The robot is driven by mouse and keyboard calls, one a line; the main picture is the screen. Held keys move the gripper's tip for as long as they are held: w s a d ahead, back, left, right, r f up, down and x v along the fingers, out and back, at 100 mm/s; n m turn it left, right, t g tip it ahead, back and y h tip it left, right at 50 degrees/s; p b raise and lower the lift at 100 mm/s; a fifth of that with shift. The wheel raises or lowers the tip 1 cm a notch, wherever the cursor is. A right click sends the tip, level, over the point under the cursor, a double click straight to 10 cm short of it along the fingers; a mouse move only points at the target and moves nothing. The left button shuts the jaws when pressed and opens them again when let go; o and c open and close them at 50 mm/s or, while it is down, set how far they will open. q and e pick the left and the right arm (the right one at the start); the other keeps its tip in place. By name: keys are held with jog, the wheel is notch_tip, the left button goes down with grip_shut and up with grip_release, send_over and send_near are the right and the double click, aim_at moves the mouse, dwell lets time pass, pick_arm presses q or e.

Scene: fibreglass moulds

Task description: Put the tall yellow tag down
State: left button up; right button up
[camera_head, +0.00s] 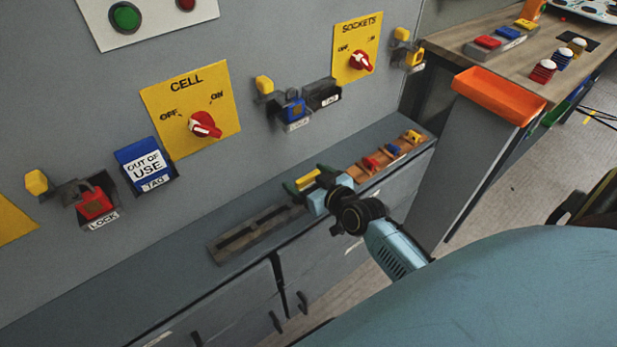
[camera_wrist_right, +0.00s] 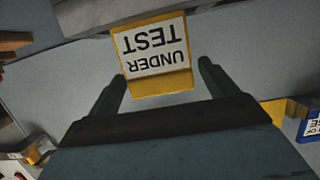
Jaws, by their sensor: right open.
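The tall yellow tag (camera_wrist_right: 165,84) has a white label reading UNDER TEST, upside down in the right wrist view. In the head view its yellow edge (camera_head: 307,179) shows at the right end of a dark slotted rack (camera_head: 226,255) on the grey ledge. My right gripper (camera_head: 306,181) is open around the tag, one finger on each side. In the right wrist view gaps show between the tag and both fingers (camera_wrist_right: 162,74). The tag's lower end is hidden in the head view, so how it is seated cannot be told. My left gripper is not in view.
A wooden rack with red, blue and yellow pieces (camera_head: 370,164) lies right of my gripper on the ledge. The wall panel behind carries a blue OUT OF USE tag (camera_head: 141,161), locks and red switches (camera_head: 205,125).

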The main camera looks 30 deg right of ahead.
jog(key=shift+r, duration=0.1)
jog(key=shift+s+r, duration=0.1)
jog(key=shift+s, duration=0.15)
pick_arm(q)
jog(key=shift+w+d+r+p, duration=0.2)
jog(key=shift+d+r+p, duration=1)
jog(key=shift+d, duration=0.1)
pick_arm(e)
jog(key=v, duration=1.1)
jog(key=shift+s, duration=0.2)
jog(key=shift+d, duration=0.1)
